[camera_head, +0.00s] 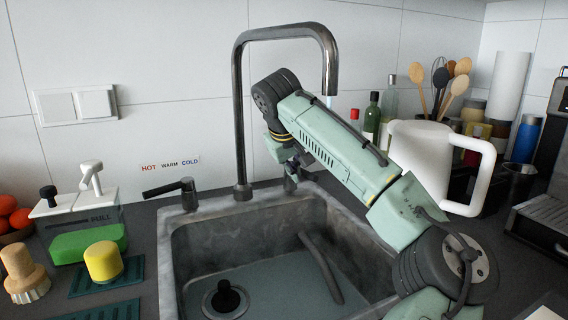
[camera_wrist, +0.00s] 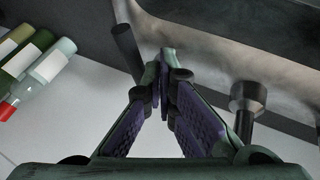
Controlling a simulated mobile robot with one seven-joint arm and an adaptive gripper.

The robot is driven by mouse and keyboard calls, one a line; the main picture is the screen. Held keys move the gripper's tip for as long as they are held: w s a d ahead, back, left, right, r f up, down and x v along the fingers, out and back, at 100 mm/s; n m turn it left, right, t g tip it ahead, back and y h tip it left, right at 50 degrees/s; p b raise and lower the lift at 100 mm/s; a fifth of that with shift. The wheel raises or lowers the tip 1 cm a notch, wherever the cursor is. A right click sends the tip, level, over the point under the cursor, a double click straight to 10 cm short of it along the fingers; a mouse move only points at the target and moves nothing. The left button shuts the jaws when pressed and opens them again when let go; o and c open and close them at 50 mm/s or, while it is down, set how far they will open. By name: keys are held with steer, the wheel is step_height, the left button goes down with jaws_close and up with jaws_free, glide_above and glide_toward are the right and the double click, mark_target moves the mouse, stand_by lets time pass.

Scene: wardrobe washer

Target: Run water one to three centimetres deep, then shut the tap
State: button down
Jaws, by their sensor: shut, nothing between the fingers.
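The dark metal tap spout (camera_head: 238,110) arches over the grey sink (camera_head: 185,255). A short pale-blue streak below its mouth looks like running water; my arm hides anything lower. Greyish water (camera_head: 280,285) covers the sink floor around a black plug (camera_head: 226,298); I cannot read its depth. A black lever (camera_head: 170,189) stands left of the spout, pointing left. Another dark upright fitting (camera_head: 290,183) stands right of the spout, partly hidden by my gripper (camera_head: 291,166). In the wrist view my gripper (camera_wrist: 165,70) is shut and empty, with a dark rod (camera_wrist: 125,48) beside its tips; contact is unclear.
A HOT, WARM, COLD label (camera_head: 170,163) is on the wall. A white jug (camera_head: 425,150) and bottles (camera_head: 372,115) stand right of the sink. My arm crosses above the sink's right side.

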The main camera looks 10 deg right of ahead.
steer(key=shift+w+d+f, duration=0.1)
steer(key=shift+w+d, duration=0.05)
steer(key=shift+d, duration=0.1)
steer(key=shift+d, duration=0.1)
steer(key=shift+w+d+n+y+p, duration=0.2)
steer(key=shift+d+n+y+p, duration=0.2)
steer(key=shift+d+n+p, duration=0.4)
steer(key=shift+f, duration=0.1)
steer(key=shift+a, duration=0.15)
